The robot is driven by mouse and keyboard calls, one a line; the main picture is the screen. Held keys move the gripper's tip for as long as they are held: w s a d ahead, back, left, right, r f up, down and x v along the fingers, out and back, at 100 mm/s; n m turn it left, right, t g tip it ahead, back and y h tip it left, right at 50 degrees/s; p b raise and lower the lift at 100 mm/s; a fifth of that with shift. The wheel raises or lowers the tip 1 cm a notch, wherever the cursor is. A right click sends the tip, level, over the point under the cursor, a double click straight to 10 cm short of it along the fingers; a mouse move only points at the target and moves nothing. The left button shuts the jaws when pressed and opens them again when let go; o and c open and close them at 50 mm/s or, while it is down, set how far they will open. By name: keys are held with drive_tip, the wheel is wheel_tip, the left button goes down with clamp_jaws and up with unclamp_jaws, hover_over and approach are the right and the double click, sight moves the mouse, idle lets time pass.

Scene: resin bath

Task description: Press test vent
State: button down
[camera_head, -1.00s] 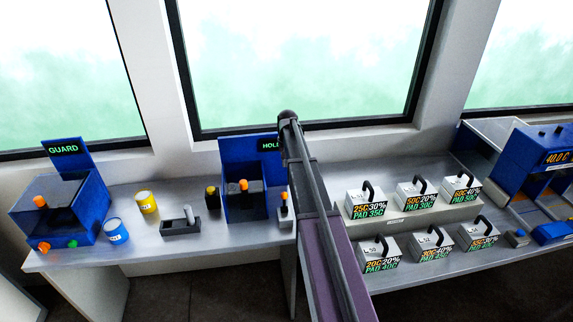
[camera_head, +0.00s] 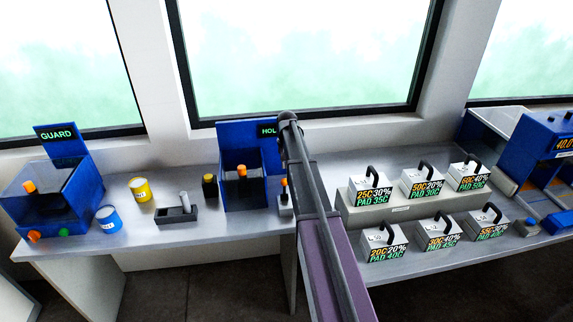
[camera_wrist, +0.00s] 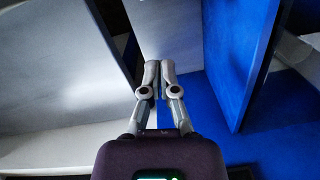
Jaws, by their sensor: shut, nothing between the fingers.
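No control that I can read as "test vent" shows. A blue box with a GUARD display (camera_head: 57,134) stands at the left end of the bench. It has an orange button (camera_head: 33,236) and a green button (camera_head: 64,232) low on its front, and an orange-topped knob (camera_head: 29,187) above. A blue HOLD station (camera_head: 238,140) with an orange-topped handle (camera_head: 242,171) stands mid-bench, partly behind my arm. In the wrist view my gripper (camera_wrist: 158,66) is shut and empty, with its fingertips near blue and pale panels. Contact cannot be told. The head view does not show the gripper.
A blue can (camera_head: 108,218), a yellow can (camera_head: 140,188) and a grey tray (camera_head: 175,215) stand on the left bench. Several labelled blocks with black handles stand on the right, some on a raised step (camera_head: 400,212). A blue machine (camera_head: 545,145) stands far right.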

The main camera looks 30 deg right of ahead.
sight(284, 189)
drive_tip(key=shift+s+a+f+b, duration=0.1)
drive_tip(key=shift+s+a+f, duration=0.15)
drive_tip(key=shift+s, duration=0.35)
drive_tip(key=shift+s+a+f+b, duration=0.2)
drive_tip(key=shift+s+a, duration=0.15)
drive_tip(key=shift+s, duration=0.2)
drive_tip(key=shift+s+a+f+b, duration=0.1)
drive_tip(key=shift+s+a+f, duration=0.15)
drive_tip(key=shift+s, duration=0.35)
drive_tip(key=shift+s+r, duration=0.1)
